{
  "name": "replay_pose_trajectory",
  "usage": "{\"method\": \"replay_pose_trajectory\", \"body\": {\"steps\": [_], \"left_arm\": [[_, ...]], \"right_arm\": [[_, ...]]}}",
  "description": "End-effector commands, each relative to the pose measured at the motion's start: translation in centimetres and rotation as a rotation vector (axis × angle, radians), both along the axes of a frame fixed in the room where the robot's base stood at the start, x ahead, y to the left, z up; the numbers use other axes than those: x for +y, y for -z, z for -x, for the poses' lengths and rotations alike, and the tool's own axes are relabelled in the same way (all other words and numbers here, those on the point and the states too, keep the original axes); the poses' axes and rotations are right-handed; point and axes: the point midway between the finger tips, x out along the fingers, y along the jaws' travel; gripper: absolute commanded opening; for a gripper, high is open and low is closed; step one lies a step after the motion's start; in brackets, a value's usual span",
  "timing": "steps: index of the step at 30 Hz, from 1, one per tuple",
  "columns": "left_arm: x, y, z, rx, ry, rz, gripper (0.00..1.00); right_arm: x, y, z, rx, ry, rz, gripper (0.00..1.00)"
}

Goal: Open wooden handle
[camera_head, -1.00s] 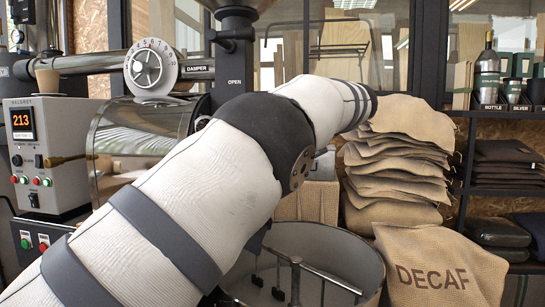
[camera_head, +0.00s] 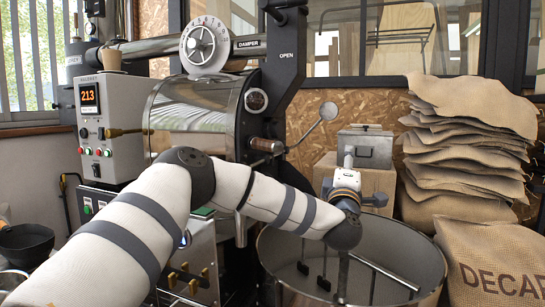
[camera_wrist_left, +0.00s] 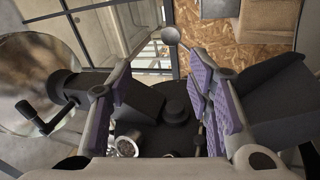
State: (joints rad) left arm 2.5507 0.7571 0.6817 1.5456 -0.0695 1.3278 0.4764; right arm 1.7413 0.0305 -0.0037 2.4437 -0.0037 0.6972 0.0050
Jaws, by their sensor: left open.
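The brown wooden handle (camera_head: 267,145) sits on the front of the steel roaster drum, at the centre of the head view. A long metal rod ending in a round disc rises to the right of it. My left gripper (camera_head: 352,178) is to the right of the handle and apart from it, above the back of the round cooling bin. In the left wrist view its two purple-padded fingers (camera_wrist_left: 158,80) stand wide apart with nothing held between them. I cannot make out the wooden handle in that view. My right gripper is not in view.
The round cooling bin (camera_head: 402,245) stands below my left forearm. A grey lidded box (camera_head: 366,150) stands behind it. Stacked sacks (camera_head: 465,150) and a DECAF sack (camera_head: 490,260) fill the right. The control box (camera_head: 108,125) is at left.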

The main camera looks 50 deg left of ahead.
Motion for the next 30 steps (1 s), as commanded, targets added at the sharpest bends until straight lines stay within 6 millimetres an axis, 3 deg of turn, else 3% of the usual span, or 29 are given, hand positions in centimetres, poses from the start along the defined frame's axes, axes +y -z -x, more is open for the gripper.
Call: {"method": "replay_pose_trajectory", "body": {"steps": [1, 4, 6, 9, 13, 22, 30], "left_arm": [[2.6, 0.4, 2.9, -0.144, -0.086, 0.173, 0.47], [6.0, 0.1, 8.7, -0.418, -0.23, 0.415, 0.47], [7.2, 0.1, 11.4, -0.541, -0.293, 0.502, 0.47], [8.1, -0.1, 13.0, -0.624, -0.332, 0.549, 0.47], [10.0, -0.9, 12.6, -0.638, -0.339, 0.551, 0.47], [16.6, -2.9, 10.1, -0.634, -0.336, 0.546, 0.47], [18.8, -3.4, 9.2, -0.631, -0.334, 0.546, 0.47]], "right_arm": [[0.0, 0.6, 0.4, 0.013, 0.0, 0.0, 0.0], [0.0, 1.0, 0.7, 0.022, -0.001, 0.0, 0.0], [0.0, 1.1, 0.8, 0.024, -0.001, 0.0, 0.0], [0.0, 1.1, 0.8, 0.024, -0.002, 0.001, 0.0], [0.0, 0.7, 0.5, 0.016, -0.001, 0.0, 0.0], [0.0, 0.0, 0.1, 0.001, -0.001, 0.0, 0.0], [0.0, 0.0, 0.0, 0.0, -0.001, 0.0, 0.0]]}}
